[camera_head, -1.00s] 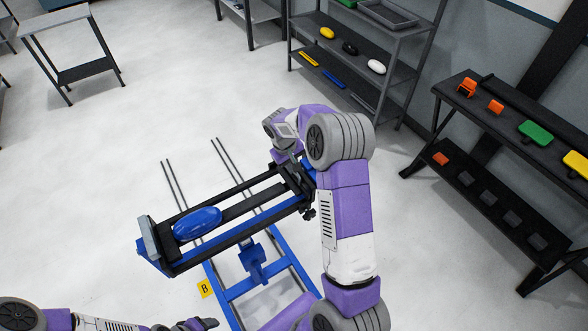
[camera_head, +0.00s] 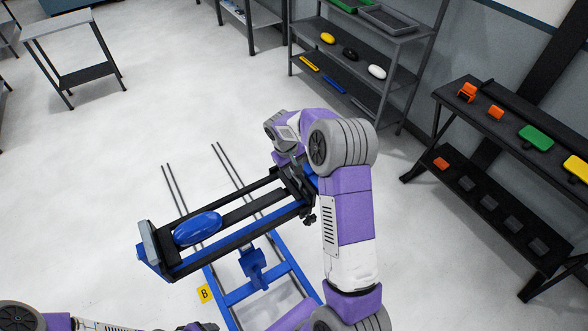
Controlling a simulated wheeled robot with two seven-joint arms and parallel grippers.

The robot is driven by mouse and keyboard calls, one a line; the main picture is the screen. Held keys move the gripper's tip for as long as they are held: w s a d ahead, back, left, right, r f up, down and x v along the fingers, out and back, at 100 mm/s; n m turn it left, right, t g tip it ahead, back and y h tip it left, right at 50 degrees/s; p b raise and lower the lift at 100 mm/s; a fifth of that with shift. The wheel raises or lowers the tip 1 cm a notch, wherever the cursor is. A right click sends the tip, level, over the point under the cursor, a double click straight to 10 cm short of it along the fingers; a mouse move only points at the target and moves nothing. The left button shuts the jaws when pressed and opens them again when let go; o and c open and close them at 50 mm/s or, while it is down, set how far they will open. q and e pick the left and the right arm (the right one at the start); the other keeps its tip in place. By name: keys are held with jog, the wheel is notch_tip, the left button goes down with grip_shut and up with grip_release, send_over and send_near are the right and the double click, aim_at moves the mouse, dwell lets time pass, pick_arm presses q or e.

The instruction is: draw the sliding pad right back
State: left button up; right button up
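A blue stand with black rails (camera_head: 235,247) holds a blue oval body (camera_head: 197,229) near its left end, close to an upright grey plate (camera_head: 148,241). A dark sliding pad or carriage (camera_head: 296,179) seems to sit at the rails' right end; its details are too small to tell. My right arm reaches over that end. Its gripper (camera_head: 294,162) is at or very near the dark carriage; its fingers are largely hidden, so I cannot tell if it grips. My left gripper (camera_head: 203,327) shows only as a sliver at the bottom edge, apart from the stand.
A yellow "B" tag (camera_head: 206,293) is by the stand's front left. A grey shelf (camera_head: 345,58) stands behind, and a black rack (camera_head: 468,130) with orange, green and yellow pieces stands right. A small table (camera_head: 62,28) is far left. The floor left of the stand is clear.

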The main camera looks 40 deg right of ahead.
notch_tip(320, 180, up, 7)
jog(key=a, duration=0.1)
jog(key=shift+f, duration=0.2)
jog(key=shift+a, duration=0.1)
